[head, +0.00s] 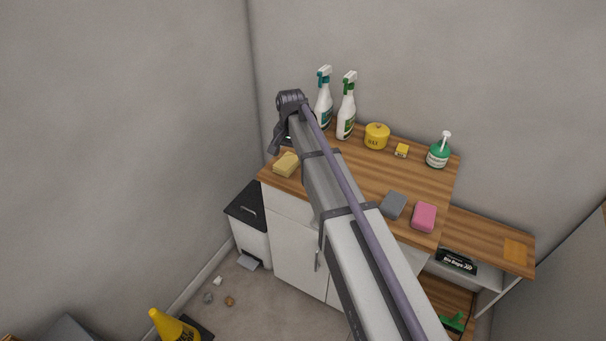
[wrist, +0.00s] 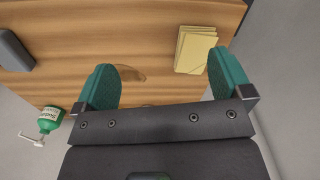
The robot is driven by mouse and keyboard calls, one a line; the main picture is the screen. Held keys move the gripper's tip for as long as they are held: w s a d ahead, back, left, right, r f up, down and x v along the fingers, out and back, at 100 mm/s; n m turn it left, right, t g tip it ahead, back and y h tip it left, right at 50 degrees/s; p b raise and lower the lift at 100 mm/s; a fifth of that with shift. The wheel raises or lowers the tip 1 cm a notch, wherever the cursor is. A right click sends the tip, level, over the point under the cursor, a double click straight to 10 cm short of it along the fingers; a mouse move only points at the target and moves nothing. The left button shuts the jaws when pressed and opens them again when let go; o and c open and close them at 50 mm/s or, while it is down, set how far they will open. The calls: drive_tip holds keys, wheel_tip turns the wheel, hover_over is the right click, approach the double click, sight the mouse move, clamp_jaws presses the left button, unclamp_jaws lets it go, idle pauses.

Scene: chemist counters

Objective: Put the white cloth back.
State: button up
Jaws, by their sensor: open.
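I cannot make out a white cloth in either view. My gripper (wrist: 166,82) is open and empty above the wooden counter top, with its two green fingers spread apart. A pale yellow folded stack (head: 285,163) lies at the counter's left edge; it also shows in the wrist view (wrist: 195,50), beyond the gap and near the right finger. In the head view my arm hides part of the counter, and the fingertips are hard to see there. A small brownish patch (wrist: 130,74) shows on the wood beside the left finger.
Two spray bottles (head: 346,106), a yellow tin (head: 377,136), a small yellow box (head: 402,151) and a green pump bottle (head: 438,153) stand along the back. A grey sponge (head: 393,205) and a pink sponge (head: 424,217) lie at the front. A black-lidded bin (head: 250,233) stands left.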

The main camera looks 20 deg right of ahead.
drive_tip(key=s+n, duration=0.6)
drive_tip(key=s, duration=2)
